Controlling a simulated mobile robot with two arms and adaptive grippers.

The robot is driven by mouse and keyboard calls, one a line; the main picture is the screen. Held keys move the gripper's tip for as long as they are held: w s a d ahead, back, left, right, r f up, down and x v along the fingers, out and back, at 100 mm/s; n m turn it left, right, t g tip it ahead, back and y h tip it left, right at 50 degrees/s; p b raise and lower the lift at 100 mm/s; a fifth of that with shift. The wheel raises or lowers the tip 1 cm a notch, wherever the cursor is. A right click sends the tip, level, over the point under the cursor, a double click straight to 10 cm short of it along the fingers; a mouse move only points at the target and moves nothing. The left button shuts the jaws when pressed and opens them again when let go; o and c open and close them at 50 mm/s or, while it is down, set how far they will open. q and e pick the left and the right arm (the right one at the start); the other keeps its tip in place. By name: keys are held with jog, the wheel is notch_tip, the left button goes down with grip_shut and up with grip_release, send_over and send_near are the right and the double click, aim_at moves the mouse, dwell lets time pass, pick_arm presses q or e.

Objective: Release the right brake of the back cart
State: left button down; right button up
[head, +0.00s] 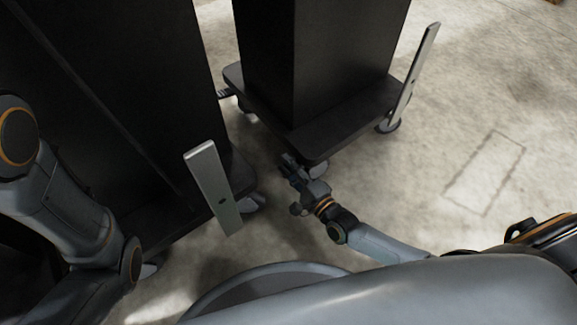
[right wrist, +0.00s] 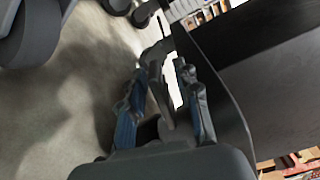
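The back cart (head: 320,55) is a tall black column on a flat dark base with casters, in the middle of the head view. My right gripper (head: 287,163) is low at the near corner of its base. In the right wrist view my right gripper (right wrist: 166,108) has its two blue-padded fingers apart. A grey curved part (right wrist: 157,88), which looks like a caster or its brake lever, shows between them; I cannot tell whether they touch it. My left gripper is out of view.
A second black cart (head: 110,90) stands close on the left, with a silver upright plate (head: 213,185) at its corner. Another silver plate (head: 415,75) rises from the back cart's right side. A large wheel (right wrist: 35,30) is near my right gripper. Open concrete floor (head: 490,110) lies right.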

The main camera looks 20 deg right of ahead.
jog(key=v, duration=1.2)
dwell(0.5)
